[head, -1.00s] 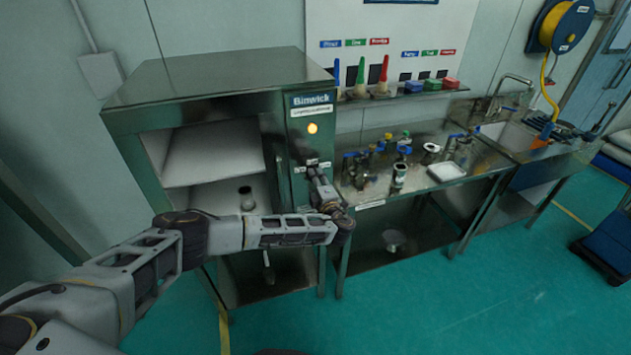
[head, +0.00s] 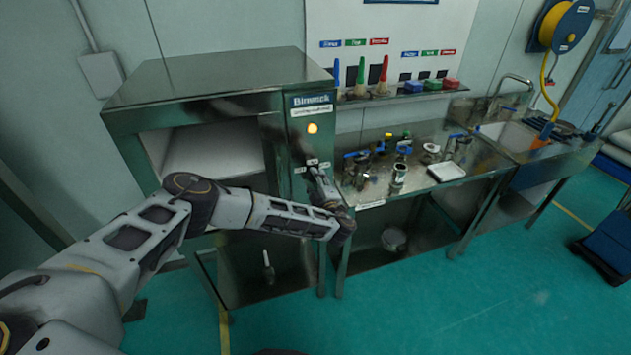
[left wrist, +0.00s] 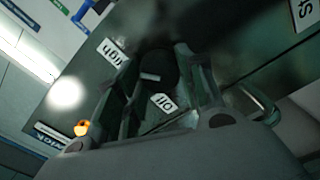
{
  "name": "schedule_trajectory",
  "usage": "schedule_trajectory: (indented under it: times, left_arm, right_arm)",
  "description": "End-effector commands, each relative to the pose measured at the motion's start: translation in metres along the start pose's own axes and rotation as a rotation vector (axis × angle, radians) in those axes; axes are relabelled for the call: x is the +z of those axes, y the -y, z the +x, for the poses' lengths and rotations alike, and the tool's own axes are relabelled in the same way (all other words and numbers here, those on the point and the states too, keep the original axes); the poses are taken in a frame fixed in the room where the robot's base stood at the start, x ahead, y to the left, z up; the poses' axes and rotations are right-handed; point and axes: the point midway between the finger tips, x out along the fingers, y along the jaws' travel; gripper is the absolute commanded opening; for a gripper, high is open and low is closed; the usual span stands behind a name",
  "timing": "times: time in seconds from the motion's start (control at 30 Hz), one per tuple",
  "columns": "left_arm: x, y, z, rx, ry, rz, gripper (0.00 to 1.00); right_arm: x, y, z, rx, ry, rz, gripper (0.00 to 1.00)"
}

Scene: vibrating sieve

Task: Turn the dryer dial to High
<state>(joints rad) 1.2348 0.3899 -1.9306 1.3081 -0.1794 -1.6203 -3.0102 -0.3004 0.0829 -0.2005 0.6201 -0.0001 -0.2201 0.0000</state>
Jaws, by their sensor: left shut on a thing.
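The dryer (head: 215,75) is a dark steel cabinet with a control panel on its right front. A short white mark shows on the dial, between the "Off" label (left wrist: 163,102) and a label that seems to read "High" (left wrist: 119,60). My right gripper is not in view.
A lit orange lamp (head: 312,128) sits above the dial. A steel bench (head: 415,180) with metal parts and a white tray (head: 446,171) stands to the right, near a sink (head: 505,135). My left forearm crosses the dryer's open front.

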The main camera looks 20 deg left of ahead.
Motion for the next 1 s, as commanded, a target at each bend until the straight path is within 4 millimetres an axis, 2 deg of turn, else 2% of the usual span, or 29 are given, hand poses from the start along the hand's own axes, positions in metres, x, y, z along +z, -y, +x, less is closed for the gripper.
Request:
schedule_trajectory:
  times: [0.4, 1.0]
  left_arm:
    - [0.0006, -0.0012, -0.0001, 0.002, 0.001, 0.101, 0.15]
    - [0.0005, 0.0006, -0.0004, -0.001, 0.001, 0.132, 0.15]
  right_arm:
    - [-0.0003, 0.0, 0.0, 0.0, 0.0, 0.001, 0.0]
    - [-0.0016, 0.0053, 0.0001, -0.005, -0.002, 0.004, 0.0]
